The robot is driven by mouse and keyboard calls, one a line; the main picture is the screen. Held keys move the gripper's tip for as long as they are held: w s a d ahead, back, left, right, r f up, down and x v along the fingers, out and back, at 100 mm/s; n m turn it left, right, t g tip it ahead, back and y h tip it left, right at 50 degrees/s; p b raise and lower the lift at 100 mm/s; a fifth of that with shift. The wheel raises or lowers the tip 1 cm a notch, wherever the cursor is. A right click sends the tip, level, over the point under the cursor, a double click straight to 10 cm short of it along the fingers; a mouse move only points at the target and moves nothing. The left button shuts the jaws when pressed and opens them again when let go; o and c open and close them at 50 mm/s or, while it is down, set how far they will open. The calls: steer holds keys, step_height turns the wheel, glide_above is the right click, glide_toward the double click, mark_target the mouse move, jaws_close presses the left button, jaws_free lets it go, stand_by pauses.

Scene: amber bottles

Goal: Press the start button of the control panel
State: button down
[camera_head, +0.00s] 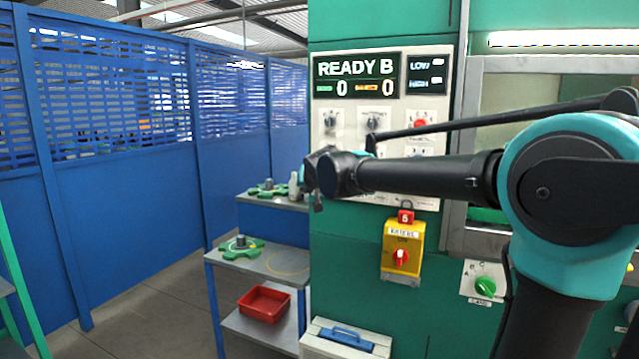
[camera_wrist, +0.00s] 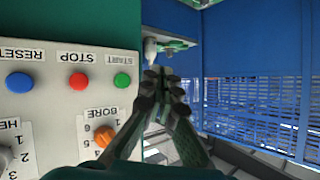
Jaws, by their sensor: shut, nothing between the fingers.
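The control panel (camera_head: 447,70) is a pale plate on a green cabinet, with a display reading READY B above. In the wrist view, where the labels appear upside down, the panel (camera_wrist: 60,105) carries a green button marked START (camera_wrist: 122,80), a red STOP button (camera_wrist: 77,82) and a blue RESET button (camera_wrist: 19,83). My gripper (camera_wrist: 163,76) is shut and empty, to the right of the START button and past the panel's edge in that view. In the head view my gripper (camera_head: 316,180) is by the panel's left edge. My arm covers the lower panel, and START cannot be made out there.
An orange BORE knob (camera_wrist: 105,136) is near START. Below the panel are a yellow switch box (camera_head: 403,240) with a red knob and padlock, and a green knob (camera_head: 485,287). A shelf rack (camera_head: 260,262) with green parts and a red bin (camera_head: 264,304) stands left, before blue fencing.

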steer(key=w+d, duration=0.2)
steer(key=w, duration=0.4)
steer(key=shift+w+d, duration=0.25)
steer(key=shift+w, duration=0.15)
stand_by(1.2)
steer(key=shift+w+d, duration=0.15)
steer(key=shift+w, duration=0.25)
